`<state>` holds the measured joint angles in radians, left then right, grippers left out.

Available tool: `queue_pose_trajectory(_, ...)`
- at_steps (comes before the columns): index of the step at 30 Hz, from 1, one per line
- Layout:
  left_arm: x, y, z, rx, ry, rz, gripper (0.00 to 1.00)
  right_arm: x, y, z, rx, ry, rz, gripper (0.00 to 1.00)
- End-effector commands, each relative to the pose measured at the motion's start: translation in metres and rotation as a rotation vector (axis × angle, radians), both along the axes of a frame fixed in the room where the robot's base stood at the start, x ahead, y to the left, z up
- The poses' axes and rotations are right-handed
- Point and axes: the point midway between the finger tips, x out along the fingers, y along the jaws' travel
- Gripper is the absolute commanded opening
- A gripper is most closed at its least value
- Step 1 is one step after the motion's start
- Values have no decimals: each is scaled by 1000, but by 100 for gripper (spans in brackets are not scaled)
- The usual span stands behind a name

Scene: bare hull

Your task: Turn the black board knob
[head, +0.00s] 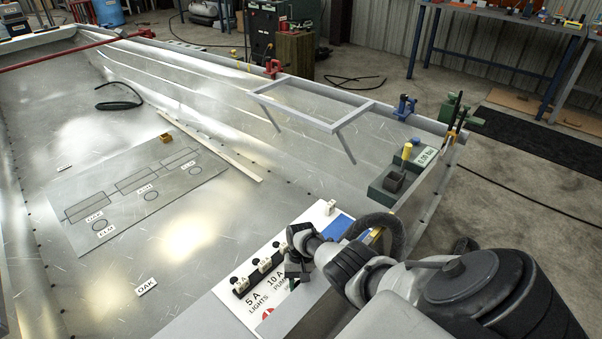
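The white switch board (233,310) lies at the bottom centre, tilted, with printed "5 A LIGHTS" and "10 A PUMP" labels. A row of small black knobs or switches with white tags (241,285) runs along it. My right gripper (293,256) is over the board's right part, at the end of that row, its dark fingers pointing left. It covers part of the board, so I cannot tell which knob is beneath it, whether it touches one, or how far the fingers are apart. My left gripper is not in view.
A blue patch (338,227) and a black hose (388,228) are close behind my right gripper. The hull floor at left holds a flat marked plate (130,208).

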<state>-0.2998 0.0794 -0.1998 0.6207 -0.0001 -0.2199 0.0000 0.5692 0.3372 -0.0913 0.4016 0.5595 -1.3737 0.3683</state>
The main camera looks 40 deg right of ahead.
Motion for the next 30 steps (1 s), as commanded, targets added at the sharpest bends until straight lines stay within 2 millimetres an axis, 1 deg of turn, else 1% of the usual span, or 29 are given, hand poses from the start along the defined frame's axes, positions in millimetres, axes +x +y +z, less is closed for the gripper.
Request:
queue_pose_trajectory(5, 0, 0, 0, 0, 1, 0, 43, 1, 0, 0, -1, -3, 1, 20)
queue_pose_trajectory(6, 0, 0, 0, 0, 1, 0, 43, 1, 0, 0, -1, -3, 1, 48)
queue_pose_trajectory(10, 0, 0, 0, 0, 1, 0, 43, 1, 0, 0, -1, -2, 2, 68)
queue_pose_trajectory(17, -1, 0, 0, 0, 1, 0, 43, 0, 0, 0, 0, -1, 1, 69)
queue_pose_trajectory(20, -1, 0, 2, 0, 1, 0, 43, 1, -1, 4, -1, -2, 1, 69)
queue_pose_trajectory(23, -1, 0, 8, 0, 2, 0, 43, 4, -4, 16, -1, -2, 1, 69)
queue_pose_trajectory(30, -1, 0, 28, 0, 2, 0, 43, 18, -17, 61, -1, -4, 0, 69)
